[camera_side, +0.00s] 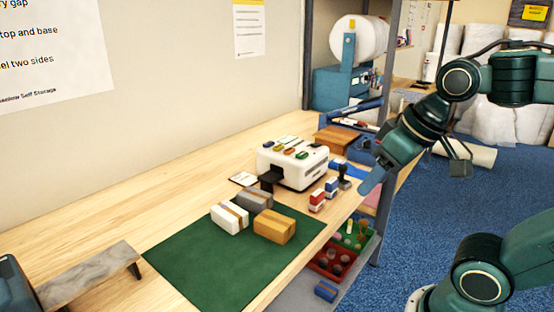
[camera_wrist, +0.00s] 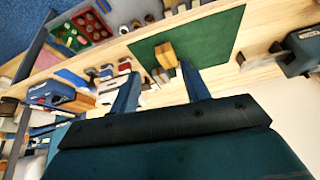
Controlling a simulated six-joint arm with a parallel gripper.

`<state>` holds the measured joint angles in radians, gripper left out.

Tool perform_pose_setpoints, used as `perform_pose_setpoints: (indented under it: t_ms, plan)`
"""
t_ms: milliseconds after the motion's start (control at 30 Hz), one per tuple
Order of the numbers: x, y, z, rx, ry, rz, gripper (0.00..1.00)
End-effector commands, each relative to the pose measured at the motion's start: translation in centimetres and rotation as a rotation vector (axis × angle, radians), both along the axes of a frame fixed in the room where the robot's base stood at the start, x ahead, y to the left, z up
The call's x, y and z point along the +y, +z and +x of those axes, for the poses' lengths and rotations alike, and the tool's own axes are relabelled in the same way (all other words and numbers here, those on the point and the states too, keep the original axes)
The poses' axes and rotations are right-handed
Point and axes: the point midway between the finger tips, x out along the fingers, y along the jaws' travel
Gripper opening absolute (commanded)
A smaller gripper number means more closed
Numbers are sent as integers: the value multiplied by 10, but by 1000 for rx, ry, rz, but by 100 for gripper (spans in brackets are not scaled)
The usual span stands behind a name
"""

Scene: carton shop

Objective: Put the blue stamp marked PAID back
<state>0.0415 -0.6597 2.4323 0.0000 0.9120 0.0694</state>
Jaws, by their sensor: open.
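A small blue-and-white stamp (camera_side: 331,187) stands on the bench by the front edge, between a red-and-white stamp (camera_side: 317,201) and a black-handled stamp (camera_side: 344,178). No marking is legible, so I cannot tell which reads PAID. In the wrist view, the blue-and-white stamp (camera_wrist: 107,71) and the red-and-white one (camera_wrist: 124,66) show small, beyond my fingers. My gripper (camera_side: 373,181) is right of the stamps in the side view, apart from them. In the wrist view my gripper (camera_wrist: 160,90) has its two blue fingers spread, with nothing held between them.
A white machine (camera_side: 292,166) with coloured pieces on top stands behind the stamps. Several small cartons rest on a green mat (camera_side: 190,270). Below the bench edge are a red compartment tray (camera_side: 322,268) with items and a blue block (camera_side: 326,291).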

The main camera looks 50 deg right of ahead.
Motion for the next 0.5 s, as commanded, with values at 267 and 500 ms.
perform_pose_setpoints:
  t_ms: [267,500]
  plan:
    - [8,-9,-20,-34,102,-32,47]
    - [8,-10,-20,-34,105,-33,47]
